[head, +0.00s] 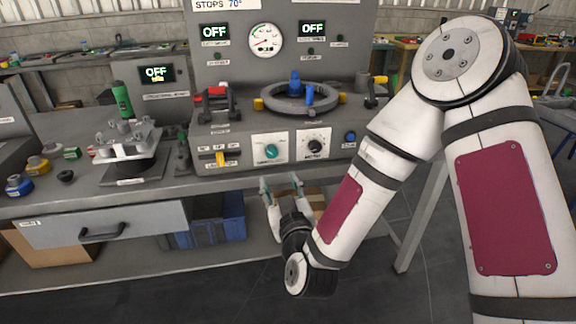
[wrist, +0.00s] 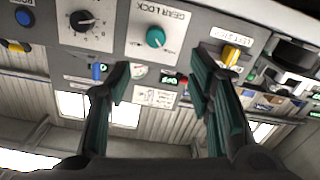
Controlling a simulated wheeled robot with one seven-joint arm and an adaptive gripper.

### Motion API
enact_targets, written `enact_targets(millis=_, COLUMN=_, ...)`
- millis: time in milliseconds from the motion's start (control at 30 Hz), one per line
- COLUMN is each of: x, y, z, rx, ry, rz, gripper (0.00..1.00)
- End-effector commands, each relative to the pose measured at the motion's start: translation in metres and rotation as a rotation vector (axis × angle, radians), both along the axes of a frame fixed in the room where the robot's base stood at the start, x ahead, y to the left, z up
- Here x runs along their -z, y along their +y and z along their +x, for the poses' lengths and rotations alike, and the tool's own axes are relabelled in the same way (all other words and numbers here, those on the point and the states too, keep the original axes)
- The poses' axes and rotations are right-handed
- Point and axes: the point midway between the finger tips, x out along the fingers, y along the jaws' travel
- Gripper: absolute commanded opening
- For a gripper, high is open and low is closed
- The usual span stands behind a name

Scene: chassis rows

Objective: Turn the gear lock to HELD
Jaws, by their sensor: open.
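The gear lock is a round teal knob (wrist: 155,38) on a white plate marked GEAR LOCK in the wrist view. In the head view the teal knob (head: 270,152) sits on the bench's front panel. Its pointer setting is too small to read. My gripper (head: 281,184) is below and in front of that panel, fingers pointing up towards it. In the wrist view my gripper (wrist: 162,78) has its two teal-padded fingers spread wide with nothing between them. The knob appears beyond the fingertips, between their lines, and is not touched.
A black knob (head: 314,146) on a white plate is beside the gear lock, with a blue button (head: 350,136) further right. A yellow lever (head: 220,157) is on its left. A handwheel (head: 297,100) stands above. A drawer (head: 105,224) and blue crate (head: 215,220) are lower left.

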Motion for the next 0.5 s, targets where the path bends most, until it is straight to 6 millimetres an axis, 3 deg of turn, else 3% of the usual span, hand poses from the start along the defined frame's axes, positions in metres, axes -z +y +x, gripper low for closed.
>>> enact_targets(millis=233, x=0.002, y=0.003, z=0.014, rx=0.016, ry=-0.014, rz=0.008, gripper=0.48)
enact_targets(millis=500, x=0.002, y=0.016, z=0.062, rx=0.017, ry=-0.014, rz=0.009, gripper=0.48)
